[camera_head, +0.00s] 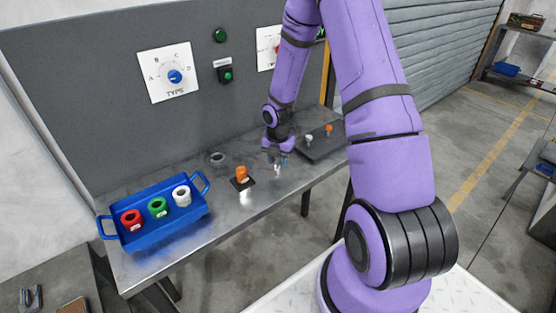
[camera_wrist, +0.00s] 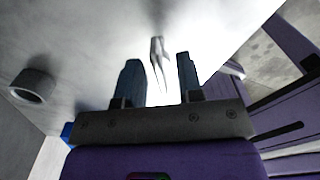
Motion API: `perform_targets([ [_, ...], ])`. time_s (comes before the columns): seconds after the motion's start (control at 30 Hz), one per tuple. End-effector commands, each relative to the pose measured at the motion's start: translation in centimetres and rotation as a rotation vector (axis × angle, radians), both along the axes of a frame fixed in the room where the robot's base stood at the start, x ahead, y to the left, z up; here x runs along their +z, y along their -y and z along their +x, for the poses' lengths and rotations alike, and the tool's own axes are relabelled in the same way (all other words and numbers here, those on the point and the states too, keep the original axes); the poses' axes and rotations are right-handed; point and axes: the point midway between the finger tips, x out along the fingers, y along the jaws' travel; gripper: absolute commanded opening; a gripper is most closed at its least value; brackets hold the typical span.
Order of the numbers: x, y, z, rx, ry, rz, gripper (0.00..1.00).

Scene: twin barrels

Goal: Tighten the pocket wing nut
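My gripper (camera_head: 277,158) points down close above the metal bench (camera_head: 225,215). In the wrist view its two blue fingers (camera_wrist: 160,78) stand apart. A small pale grey metal piece (camera_wrist: 157,50) with narrow prongs shows beyond and between the fingertips. I cannot tell for sure whether it is the wing nut or whether the fingers touch it. In the head view a small pale piece (camera_head: 277,169) shows just below the gripper. An orange part (camera_head: 241,174) stands on a small dark plate to its left. No pocket is clearly recognisable.
A blue tray (camera_head: 148,240) holds red, green and white ring parts at the left. A grey ring (camera_head: 217,158) sits behind the orange part. A dark board (camera_head: 322,148) with a white and an orange piece lies right of my gripper. The bench front is mostly clear.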

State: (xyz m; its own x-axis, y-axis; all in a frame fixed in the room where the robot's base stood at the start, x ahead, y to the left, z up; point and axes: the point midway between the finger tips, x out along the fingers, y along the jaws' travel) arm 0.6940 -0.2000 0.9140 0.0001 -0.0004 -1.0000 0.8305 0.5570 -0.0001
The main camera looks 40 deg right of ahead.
Motion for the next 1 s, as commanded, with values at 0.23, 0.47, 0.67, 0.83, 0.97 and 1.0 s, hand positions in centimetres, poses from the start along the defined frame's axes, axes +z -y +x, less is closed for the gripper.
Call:
perform_targets([
  [0.23,0.02,-0.01,-0.01,0.0,0.0,0.0,0.0],
  [0.47,0.02,-0.01,-0.01,-0.02,0.0,0.0,0.0],
  [0.67,0.02,-0.01,0.02,-0.1,0.0,0.0,0.0],
  [0.83,0.03,0.01,0.03,-0.227,0.0,0.0,0.0],
  [0.97,0.03,0.01,0.03,-0.346,0.0,0.0,0.0],
  [1.0,0.03,0.01,0.03,-0.384,0.0,0.0,0.0],
])
